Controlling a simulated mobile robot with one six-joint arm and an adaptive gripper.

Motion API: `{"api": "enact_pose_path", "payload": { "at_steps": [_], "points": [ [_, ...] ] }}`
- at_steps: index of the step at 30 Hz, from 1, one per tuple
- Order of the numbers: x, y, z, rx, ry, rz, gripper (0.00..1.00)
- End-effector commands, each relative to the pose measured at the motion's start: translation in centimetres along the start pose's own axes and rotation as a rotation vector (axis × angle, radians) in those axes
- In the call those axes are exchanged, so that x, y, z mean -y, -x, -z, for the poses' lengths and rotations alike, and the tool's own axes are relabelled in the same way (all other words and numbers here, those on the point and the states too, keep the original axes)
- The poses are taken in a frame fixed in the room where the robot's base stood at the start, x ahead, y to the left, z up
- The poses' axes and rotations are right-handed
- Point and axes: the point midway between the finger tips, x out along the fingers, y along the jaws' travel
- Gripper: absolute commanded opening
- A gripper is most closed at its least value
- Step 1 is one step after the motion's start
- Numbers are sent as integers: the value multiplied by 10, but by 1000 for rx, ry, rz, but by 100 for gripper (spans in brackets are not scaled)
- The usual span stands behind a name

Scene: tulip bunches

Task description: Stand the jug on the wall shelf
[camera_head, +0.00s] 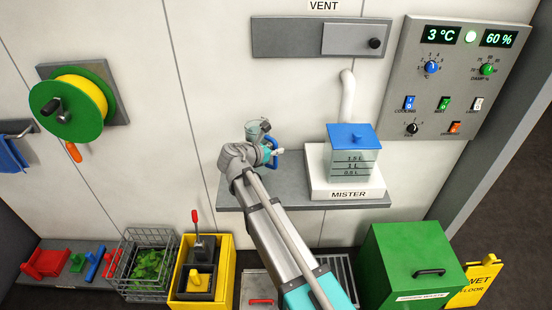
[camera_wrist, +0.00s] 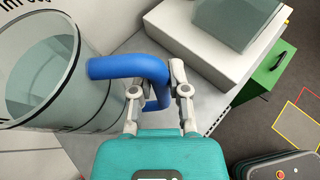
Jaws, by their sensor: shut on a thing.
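The jug is clear with dark markings and a blue handle. It shows small in the head view (camera_head: 257,129) and large at the left of the wrist view (camera_wrist: 35,85). My gripper (camera_head: 277,150) is shut on the blue handle; its two fingers (camera_wrist: 160,92) close around it in the wrist view. The grey wall shelf (camera_head: 235,197) runs along the wall. The jug appears over the shelf's left part, left of the mister. My arm hides part of the shelf, and I cannot tell whether the jug's base touches it.
The mister (camera_head: 349,165), a blue-lidded tank on a white base, stands on the shelf's right part. A control panel (camera_head: 450,80) and hose reel (camera_head: 72,105) hang on the wall. Below are a wire basket (camera_head: 146,270), yellow crate (camera_head: 222,275) and green bin (camera_head: 408,260).

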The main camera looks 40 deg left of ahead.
Motion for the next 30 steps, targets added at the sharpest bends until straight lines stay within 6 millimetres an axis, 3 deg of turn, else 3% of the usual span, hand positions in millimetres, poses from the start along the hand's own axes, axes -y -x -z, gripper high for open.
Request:
{"api": "enact_pose_path", "payload": {
  "at_steps": [8,21,30],
  "points": [
    [-2,-3,2,2,-1,0,0],
    [-5,-18,30,2,-1,1,0],
    [-5,-21,34,2,-2,1,0]
  ]
}}
